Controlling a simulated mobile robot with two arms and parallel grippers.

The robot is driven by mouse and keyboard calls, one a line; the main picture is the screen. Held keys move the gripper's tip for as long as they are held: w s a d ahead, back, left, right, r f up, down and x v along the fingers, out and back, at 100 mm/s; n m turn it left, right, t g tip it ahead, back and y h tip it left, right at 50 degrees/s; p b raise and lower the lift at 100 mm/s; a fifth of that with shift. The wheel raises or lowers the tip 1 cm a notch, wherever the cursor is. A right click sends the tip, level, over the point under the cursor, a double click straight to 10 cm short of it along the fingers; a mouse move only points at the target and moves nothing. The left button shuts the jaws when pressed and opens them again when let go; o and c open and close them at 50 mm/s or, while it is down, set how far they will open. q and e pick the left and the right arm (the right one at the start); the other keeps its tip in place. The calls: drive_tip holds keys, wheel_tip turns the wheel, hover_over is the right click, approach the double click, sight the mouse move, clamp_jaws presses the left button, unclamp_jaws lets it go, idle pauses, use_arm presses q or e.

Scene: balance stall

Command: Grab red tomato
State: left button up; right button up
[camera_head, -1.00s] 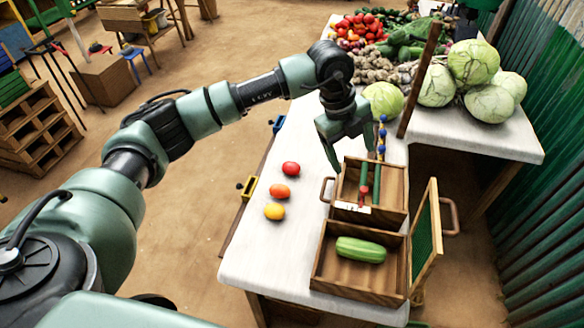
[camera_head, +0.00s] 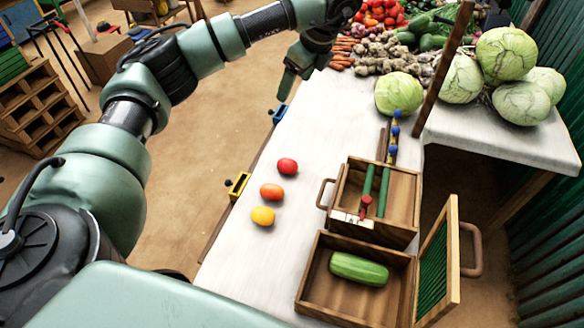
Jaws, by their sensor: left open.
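The red tomato (camera_head: 287,166) lies on the white table (camera_head: 240,262), farthest back in a short row. An orange tomato (camera_head: 271,191) and a yellow one (camera_head: 263,216) lie in front of it. My left gripper (camera_head: 285,92) is open and empty, pointing down over the table's left edge, behind the red tomato and apart from it. Part of its fingers is hard to make out. My right gripper is not in view.
A cabbage (camera_head: 398,94), a wooden post (camera_head: 443,65) and heaped vegetables are farther back. The table around the tomatoes is clear.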

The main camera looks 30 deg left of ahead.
use_arm(q)
wheel_tip(320, 180, down, 9)
drive_tip(key=w+b, duration=0.1)
drive_tip(key=b, duration=0.6)
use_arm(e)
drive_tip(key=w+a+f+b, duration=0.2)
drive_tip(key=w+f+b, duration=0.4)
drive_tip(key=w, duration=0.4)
use_arm(q)
drive_tip(key=b, duration=1.3)
hover_over(290, 163)
drive_tip(key=d, duration=0.3)
wheel_tip(290, 163, down, 18)
drive_tip(key=shift+s+a+f+p, duration=0.1)
drive_tip(key=shift+s+f+p, duration=0.2)
drive_tip(key=shift+s+f, duration=0.05)
drive_tip(key=x, duration=0.6)
drive_tip(key=shift+w+a+f+b, duration=0.1)
drive_tip(key=shift+a+f+b, duration=0.1)
drive_tip(key=shift+a+b, duration=0.2)
drive_tip(key=c, duration=1.5)
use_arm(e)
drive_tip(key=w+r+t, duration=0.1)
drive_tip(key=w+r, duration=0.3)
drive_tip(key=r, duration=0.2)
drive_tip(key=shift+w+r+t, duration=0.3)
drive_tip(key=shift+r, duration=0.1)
use_arm(q)
drive_tip(key=shift+r, duration=0.2)
